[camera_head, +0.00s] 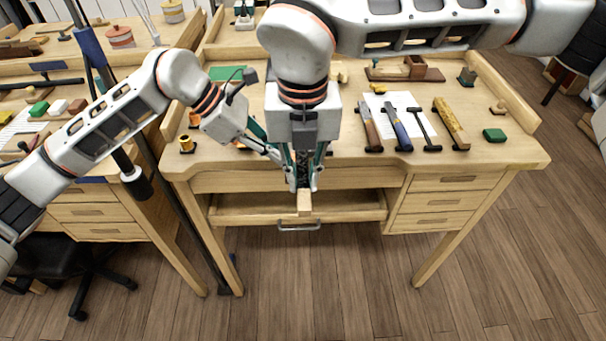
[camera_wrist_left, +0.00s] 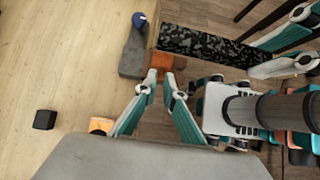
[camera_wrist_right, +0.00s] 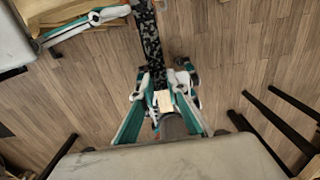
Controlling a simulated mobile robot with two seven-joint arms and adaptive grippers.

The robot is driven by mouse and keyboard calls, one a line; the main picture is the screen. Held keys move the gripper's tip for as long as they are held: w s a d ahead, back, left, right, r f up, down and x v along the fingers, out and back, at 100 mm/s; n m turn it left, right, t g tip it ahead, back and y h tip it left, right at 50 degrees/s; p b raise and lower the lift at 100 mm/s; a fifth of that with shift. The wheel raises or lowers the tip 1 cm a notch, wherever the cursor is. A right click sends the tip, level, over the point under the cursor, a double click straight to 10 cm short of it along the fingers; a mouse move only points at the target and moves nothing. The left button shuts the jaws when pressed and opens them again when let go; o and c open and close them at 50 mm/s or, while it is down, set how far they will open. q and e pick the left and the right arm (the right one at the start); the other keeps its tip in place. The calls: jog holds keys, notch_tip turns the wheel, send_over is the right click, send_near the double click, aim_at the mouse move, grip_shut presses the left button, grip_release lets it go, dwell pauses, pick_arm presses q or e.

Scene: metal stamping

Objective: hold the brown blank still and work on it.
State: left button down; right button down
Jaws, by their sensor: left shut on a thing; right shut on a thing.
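The brown blank (camera_wrist_left: 160,62) is a small orange-brown block in the left wrist view. My left gripper (camera_head: 287,183) is shut on it, and its fingertips (camera_wrist_left: 163,80) close at the blank's near edge. My right gripper (camera_head: 305,187) is shut on a straight stick. The stick has a dark speckled length (camera_wrist_left: 205,45) and a pale wooden end (camera_head: 304,203), which also shows between the right fingers (camera_wrist_right: 163,100). The far end of the speckled length lies close beside the blank; I cannot tell whether they touch. In the head view the grippers hide the blank.
A drawer (camera_head: 340,207) is open below the grippers.

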pick_arm(q)
jog(key=c, duration=2.1)
grip_release()
jog(key=v, duration=1.2)
